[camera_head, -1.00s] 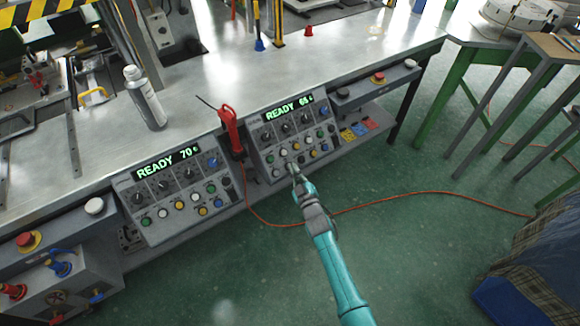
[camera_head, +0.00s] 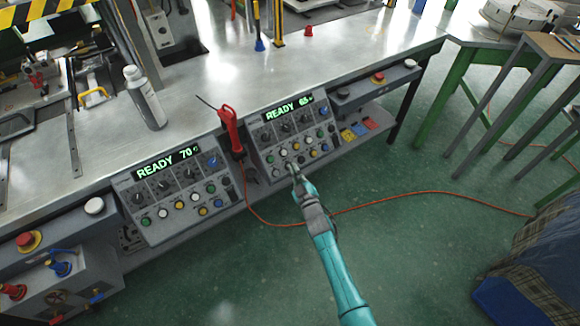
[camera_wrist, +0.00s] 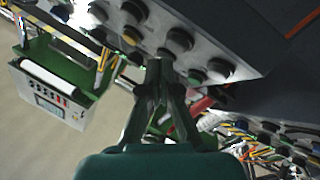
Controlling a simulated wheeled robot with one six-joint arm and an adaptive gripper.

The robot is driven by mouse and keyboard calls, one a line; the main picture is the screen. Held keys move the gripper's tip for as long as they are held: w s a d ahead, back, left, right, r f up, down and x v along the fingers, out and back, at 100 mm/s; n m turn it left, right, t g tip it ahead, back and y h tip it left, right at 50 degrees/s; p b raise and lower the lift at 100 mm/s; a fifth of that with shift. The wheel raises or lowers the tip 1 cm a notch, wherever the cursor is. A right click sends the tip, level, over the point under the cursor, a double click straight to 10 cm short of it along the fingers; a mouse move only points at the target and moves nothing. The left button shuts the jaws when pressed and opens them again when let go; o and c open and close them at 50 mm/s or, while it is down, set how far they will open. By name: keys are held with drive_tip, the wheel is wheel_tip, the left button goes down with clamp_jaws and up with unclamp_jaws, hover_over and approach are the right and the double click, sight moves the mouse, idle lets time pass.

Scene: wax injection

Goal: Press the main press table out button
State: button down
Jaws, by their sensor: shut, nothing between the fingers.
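The right control panel (camera_head: 268,161), with a green READY 65 display (camera_head: 289,109), is set in the front of the metal bench. It carries rows of small coloured buttons and black knobs; their labels are too small to read. My gripper (camera_head: 293,168) is shut and empty, its tips at the lower left buttons of this panel. I cannot tell whether it touches a button.
The left panel (camera_head: 150,231) shows READY 70. A red tool (camera_head: 231,130) hangs between the panels. A spray bottle (camera_head: 145,98) stands on the bench (camera_head: 215,75). An orange cable (camera_head: 420,194) lies on the green floor. Red stop buttons sit at both bench ends.

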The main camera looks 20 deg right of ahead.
drive_tip(key=shift+f, duration=0.1)
drive_tip(key=shift+w+a+f, duration=0.1)
drive_tip(key=shift+w+f, duration=0.05)
drive_tip(key=shift+w, duration=0.15)
